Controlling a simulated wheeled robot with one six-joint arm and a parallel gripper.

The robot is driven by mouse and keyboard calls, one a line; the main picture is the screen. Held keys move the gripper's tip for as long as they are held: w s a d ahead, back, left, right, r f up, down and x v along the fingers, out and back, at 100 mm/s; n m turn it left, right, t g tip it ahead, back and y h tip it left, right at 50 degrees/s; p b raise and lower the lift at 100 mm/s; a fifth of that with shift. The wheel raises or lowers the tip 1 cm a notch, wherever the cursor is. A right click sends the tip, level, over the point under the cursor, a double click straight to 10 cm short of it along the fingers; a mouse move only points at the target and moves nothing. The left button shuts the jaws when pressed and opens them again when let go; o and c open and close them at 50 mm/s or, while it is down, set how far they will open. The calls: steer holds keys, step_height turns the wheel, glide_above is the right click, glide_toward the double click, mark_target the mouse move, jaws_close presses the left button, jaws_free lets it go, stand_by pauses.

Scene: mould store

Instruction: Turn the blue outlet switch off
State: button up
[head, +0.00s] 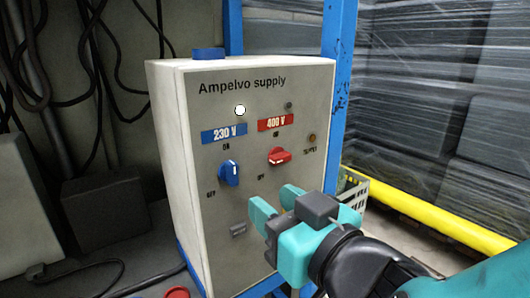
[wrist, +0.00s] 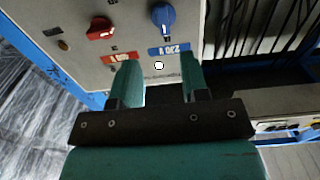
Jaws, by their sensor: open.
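The pale grey supply box (head: 255,88) stands ahead, marked "Ampelvo supply". Its blue switch (head: 230,173) is under the blue "230 V" label (head: 223,133); its handle stands nearly upright towards the ON mark, with OFF at lower left. The round lamp (head: 240,110) above that label is lit white. My gripper (head: 273,205) is open and empty, right of and below the blue switch in the head view, apart from it. The wrist view shows the panel upside down, with the blue switch (wrist: 163,18) beyond the fingertips of my gripper (wrist: 160,72).
A red switch (head: 279,157) under the red "400 V" label (head: 276,122) sits right of the blue one; its lamp (head: 289,105) is dark. A blue post (head: 338,70) and yellow rail (head: 430,222) lie to the right. Cables (head: 95,70) hang at left.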

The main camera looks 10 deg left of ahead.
mark_target(235, 176)
steer(key=p+x, duration=0.2)
steer(key=p, duration=0.1)
steer(key=p+x, duration=0.2)
steer(key=x, duration=0.1)
steer(key=p+x, duration=0.3)
steer(key=shift+s+a+r+p, duration=0.15)
steer(key=shift+r+p, duration=0.15)
steer(key=shift+w+a+f+p, duration=0.35)
steer(key=shift+w+a+p, duration=0.2)
steer(key=shift+p, duration=0.15)
jaws_close()
